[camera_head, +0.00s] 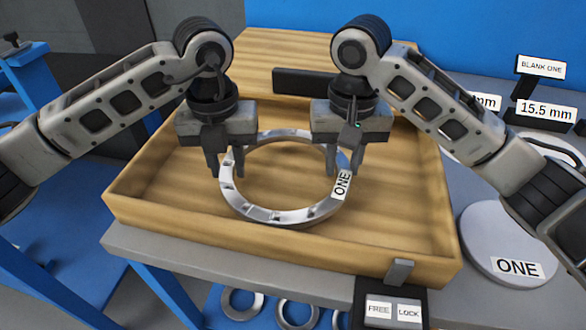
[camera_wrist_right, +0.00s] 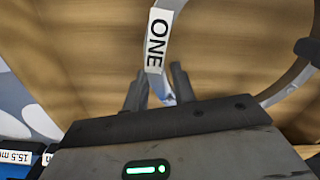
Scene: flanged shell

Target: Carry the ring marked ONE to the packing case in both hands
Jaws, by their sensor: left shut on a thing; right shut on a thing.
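The ring marked ONE (camera_head: 283,216) is a silver metal flange with holes around it and a white ONE label on its right side. It is inside or just above the wooden packing case (camera_head: 280,258); I cannot tell if it touches the floor. My left gripper (camera_head: 226,172) is shut on the ring's left side. My right gripper (camera_head: 343,170) is shut on its right side, beside the label. In the right wrist view the ring (camera_wrist_right: 168,5) passes between the fingers of my right gripper (camera_wrist_right: 158,88).
A round grey disc labelled ONE (camera_head: 505,235) lies right of the case. A FREE/LOCK box (camera_head: 393,308) with a lever stands at the front edge. Signs reading BLANK ONE (camera_head: 541,67) and 15.5 mm (camera_head: 546,110) stand at the back right. Several rings (camera_head: 297,312) are below.

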